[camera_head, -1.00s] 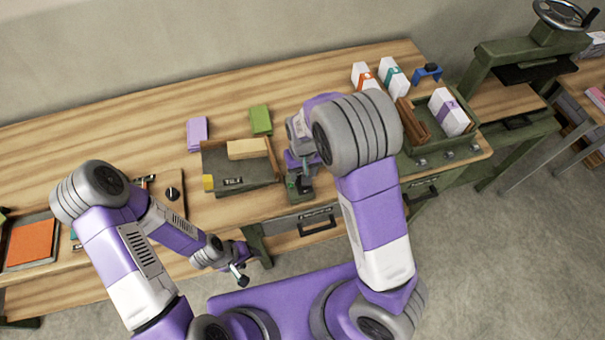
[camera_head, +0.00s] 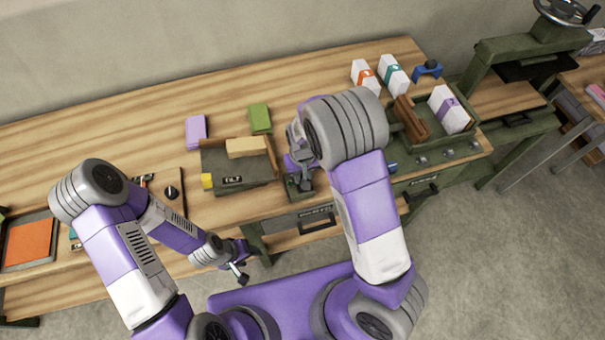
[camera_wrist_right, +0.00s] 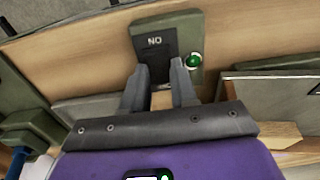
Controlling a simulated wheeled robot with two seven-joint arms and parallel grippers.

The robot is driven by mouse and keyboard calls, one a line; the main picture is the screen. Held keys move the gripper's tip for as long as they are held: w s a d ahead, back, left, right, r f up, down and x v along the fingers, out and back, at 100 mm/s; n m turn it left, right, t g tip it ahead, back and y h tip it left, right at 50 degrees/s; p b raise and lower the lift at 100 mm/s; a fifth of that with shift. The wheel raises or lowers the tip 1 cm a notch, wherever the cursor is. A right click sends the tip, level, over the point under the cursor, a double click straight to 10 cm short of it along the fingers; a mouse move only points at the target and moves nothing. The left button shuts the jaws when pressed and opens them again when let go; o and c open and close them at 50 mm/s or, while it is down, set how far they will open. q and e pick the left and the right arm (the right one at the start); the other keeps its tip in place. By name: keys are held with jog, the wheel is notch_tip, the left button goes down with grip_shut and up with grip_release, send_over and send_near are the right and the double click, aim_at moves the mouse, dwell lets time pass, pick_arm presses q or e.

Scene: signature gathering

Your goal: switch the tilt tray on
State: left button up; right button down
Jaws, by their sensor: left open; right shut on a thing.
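The tilt tray (camera_head: 262,178) is a grey-green tray on the bench, with a yellow block at its front left corner and a wooden block at its back. Its switch box (camera_head: 292,188) stands just to its right. In the right wrist view the box (camera_wrist_right: 138,33) shows an upside-down "ON" and a lit green lamp (camera_wrist_right: 194,60). My right gripper (camera_wrist_right: 161,66) is at the switch's dark middle, shut on it; the fingertips hide the exact contact. My left gripper (camera_head: 240,272) is open and empty in front of the bench edge.
Purple (camera_head: 196,131) and green (camera_head: 260,118) blocks lie behind the tray. A green bin (camera_head: 425,158) with white and brown packets is at the right. An orange-bottomed tray (camera_head: 28,266) is at the far left. The back middle of the bench is clear.

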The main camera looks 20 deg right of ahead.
jog(key=shift+s+f+t+b, duration=0.1)
jog(key=shift+s+t+b, duration=0.2)
jog(key=shift+t+b, duration=0.6)
jog(key=shift+s+t, duration=0.1)
jog(key=shift+t, duration=0.5)
jog(key=c, duration=0.9)
grip_release()
